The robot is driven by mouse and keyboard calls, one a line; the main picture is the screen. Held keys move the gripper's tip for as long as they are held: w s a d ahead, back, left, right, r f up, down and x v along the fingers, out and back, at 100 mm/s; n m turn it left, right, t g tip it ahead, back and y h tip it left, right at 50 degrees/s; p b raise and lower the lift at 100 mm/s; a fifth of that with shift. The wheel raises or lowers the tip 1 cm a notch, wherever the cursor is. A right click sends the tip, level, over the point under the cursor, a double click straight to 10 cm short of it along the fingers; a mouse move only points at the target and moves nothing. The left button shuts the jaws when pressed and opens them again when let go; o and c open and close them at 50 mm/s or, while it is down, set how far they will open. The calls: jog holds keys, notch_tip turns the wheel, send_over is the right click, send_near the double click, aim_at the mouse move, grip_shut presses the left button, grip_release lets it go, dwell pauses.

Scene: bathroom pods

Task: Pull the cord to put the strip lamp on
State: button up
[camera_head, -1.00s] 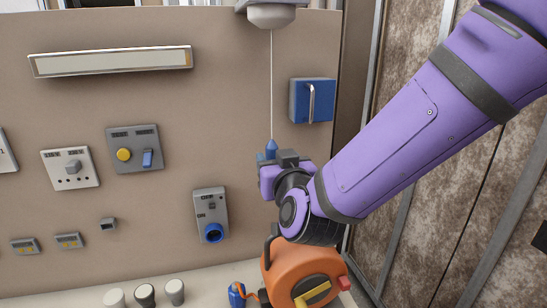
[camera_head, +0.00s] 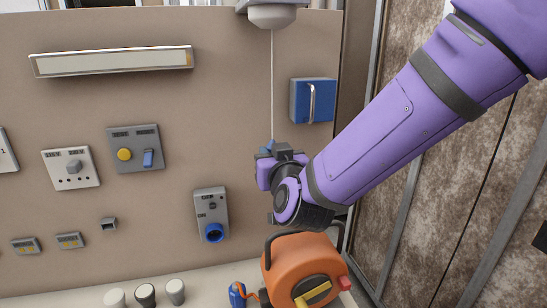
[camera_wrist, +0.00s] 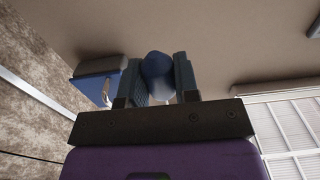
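The strip lamp (camera_head: 112,62) is a long pale bar at the upper left of the panel in the head view; it shows no clear glow. A thin pale cord (camera_head: 272,90) hangs straight from a grey ceiling switch (camera_head: 271,14). My gripper (camera_head: 283,152) is at the cord's lower end and mostly hides its blue pull (camera_head: 267,148). In the wrist view the blue pull (camera_wrist: 158,70) stands between the two fingers of my gripper (camera_wrist: 160,80). I cannot tell whether the fingers press on it.
A blue box with a handle (camera_head: 312,100) is on the panel right of the cord. A grey unit with a blue knob (camera_head: 212,215) is below left. An orange reel (camera_head: 303,270) stands on the counter under my gripper. A mottled wall (camera_head: 430,210) is at right.

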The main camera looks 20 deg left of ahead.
jog(key=shift+f, duration=0.45)
dwell(0.5)
jog(key=o, duration=0.8)
jog(key=v, duration=0.8)
dwell(0.5)
